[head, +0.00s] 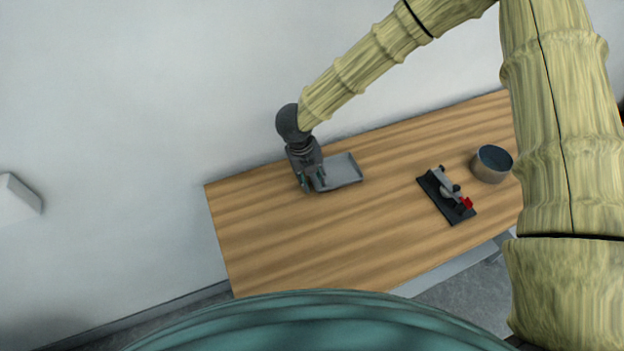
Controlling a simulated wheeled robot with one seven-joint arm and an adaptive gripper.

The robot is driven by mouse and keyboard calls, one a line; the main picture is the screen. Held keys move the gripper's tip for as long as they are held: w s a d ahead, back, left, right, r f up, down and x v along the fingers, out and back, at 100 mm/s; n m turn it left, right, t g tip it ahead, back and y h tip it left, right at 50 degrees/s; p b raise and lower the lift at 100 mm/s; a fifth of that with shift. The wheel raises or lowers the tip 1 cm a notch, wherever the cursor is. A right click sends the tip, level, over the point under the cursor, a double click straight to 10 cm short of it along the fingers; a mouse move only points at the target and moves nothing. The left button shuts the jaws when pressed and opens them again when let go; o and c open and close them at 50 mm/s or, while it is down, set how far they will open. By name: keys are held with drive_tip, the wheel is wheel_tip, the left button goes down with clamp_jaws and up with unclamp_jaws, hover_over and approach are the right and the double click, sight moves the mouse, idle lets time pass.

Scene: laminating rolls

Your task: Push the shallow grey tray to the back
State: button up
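The shallow grey tray (343,170) lies on the wooden table (290,235), near its back edge and left of the middle. It looks empty where it shows. My gripper (314,186) is at the tray's left side, pointing down, and covers part of that side. Whether it touches the tray cannot be made out. The fingers are small and dark here, and I cannot tell whether they are open or shut.
A black-based device with a grey lever and a red part (447,195) stands on the table to the right. A dark grey round container (491,164) stands beyond it. The front left of the table is clear. A wall (150,120) rises behind the table.

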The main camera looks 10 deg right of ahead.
wheel_tip(320, 180, up, 7)
drive_tip(key=a, duration=0.1)
drive_tip(key=shift+s, duration=0.2)
drive_tip(key=shift+a+f, duration=0.1)
idle(0.4)
drive_tip(key=shift+a, duration=0.1)
